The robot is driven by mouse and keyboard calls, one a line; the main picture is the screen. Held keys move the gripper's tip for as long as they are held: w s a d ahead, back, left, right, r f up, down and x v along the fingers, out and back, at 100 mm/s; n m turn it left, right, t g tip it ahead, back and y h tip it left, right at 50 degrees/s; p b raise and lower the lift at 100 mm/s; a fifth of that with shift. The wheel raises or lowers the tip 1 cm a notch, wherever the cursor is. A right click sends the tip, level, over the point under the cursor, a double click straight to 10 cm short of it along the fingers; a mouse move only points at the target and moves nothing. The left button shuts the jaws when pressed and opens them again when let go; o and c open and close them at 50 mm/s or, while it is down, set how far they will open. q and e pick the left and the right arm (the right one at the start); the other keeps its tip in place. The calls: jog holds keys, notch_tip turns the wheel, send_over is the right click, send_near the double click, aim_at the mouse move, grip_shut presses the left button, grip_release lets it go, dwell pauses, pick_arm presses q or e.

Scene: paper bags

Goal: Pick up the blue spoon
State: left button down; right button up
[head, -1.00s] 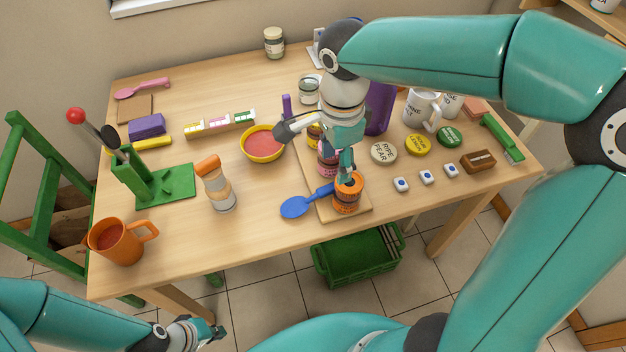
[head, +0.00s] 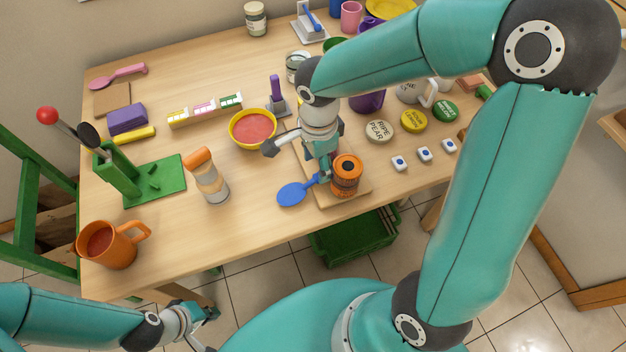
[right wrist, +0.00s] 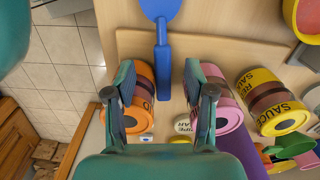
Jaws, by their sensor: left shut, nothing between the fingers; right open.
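The blue spoon (head: 293,194) lies with its bowl on the table and its handle reaching over the edge of a wooden board (head: 345,196). In the right wrist view, its handle (right wrist: 163,60) points down between the fingertips. My right gripper (head: 324,174) is open at the handle, left of the orange jar (head: 347,174); it also shows in the right wrist view (right wrist: 159,74). Its fingers lie on either side of the handle without visibly closing on it; the exact height is unclear. My left gripper (head: 209,311) is shut and empty, low in front of the table.
The orange jar (right wrist: 139,98) and a pink jar (right wrist: 220,98) stand close on either side of the right fingers. A yellow bowl (head: 253,129) and a shaker bottle (head: 206,176) are left of the arm. Free tabletop lies around the spoon's bowl.

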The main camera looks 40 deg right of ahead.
aim_at(314, 177)
jog(key=shift+w+a+f, duration=0.1)
jog(key=shift+f, duration=1.3)
jog(key=shift+w+a+f, duration=0.1)
jog(key=shift+f, duration=1.25)
grip_shut()
jog(key=shift+r, duration=0.2)
